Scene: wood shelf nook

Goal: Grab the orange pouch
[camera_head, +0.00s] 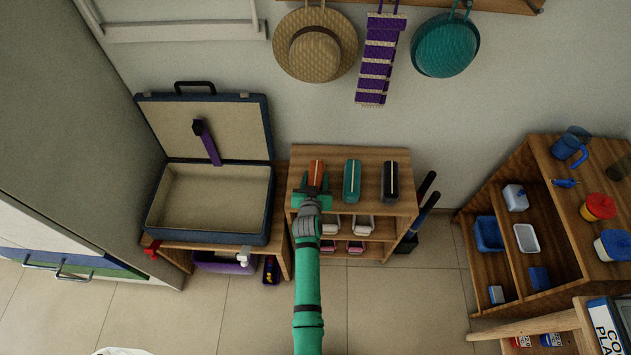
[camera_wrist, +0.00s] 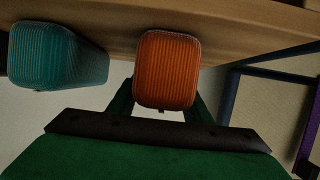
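The orange pouch (camera_head: 317,172) stands upright on top of the small wooden shelf, leftmost of three similar pouches. In the wrist view the orange pouch (camera_wrist: 167,70) is in the middle, its ribbed end close to the camera. My gripper (camera_head: 313,187) is at the pouch's near end, with one green finger on each side. In the wrist view my gripper (camera_wrist: 162,103) also straddles the pouch, which hides the fingertips. The fingers look spread, and I see no clear grip; contact with the sides is hard to judge.
A teal pouch (camera_head: 351,181) and a black pouch (camera_head: 390,181) stand to the right on the same wooden shelf (camera_head: 371,210). An open suitcase (camera_head: 152,221) stands to the left. A hat (camera_head: 315,45) hangs on the wall above. The teal pouch is close by in the wrist view (camera_wrist: 55,56).

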